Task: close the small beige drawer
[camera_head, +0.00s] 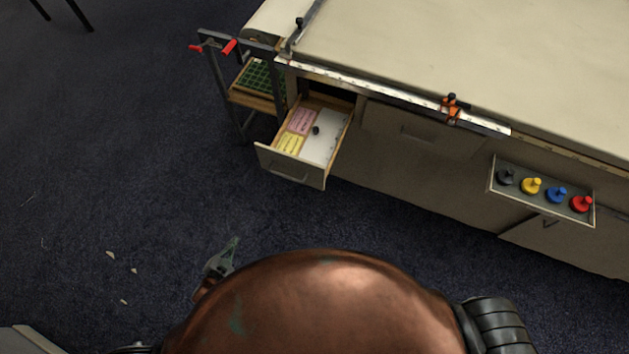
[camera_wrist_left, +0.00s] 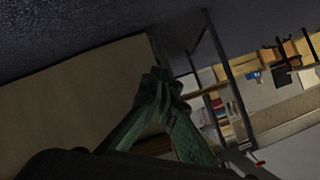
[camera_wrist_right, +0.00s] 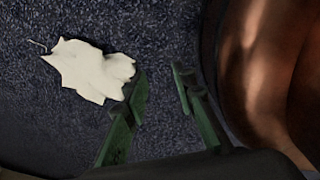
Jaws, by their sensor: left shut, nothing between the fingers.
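The small beige drawer (camera_head: 274,163) is pulled open from the left end of the long table's front. In it lie pink (camera_head: 302,121) and yellow (camera_head: 291,143) cards, white sheets (camera_head: 320,143) and a small dark object (camera_head: 316,130). My left gripper (camera_head: 234,243) is over the floor, in front of and apart from the drawer; its fingers are shut and empty. It also shows in the left wrist view (camera_wrist_left: 158,80), near a beige panel (camera_wrist_left: 75,95) that I cannot identify surely. My right gripper (camera_wrist_right: 160,80) is open and empty above the floor, outside the head view.
The long cloth table (camera_head: 480,50) has a metal rail along its front edge, with an orange clamp (camera_head: 452,110). A side rack (camera_head: 216,80) with red handles stands left of the drawer. Colored knobs sit on a panel (camera_head: 510,192) at right. Pale scraps (camera_wrist_right: 90,70) lie on the floor.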

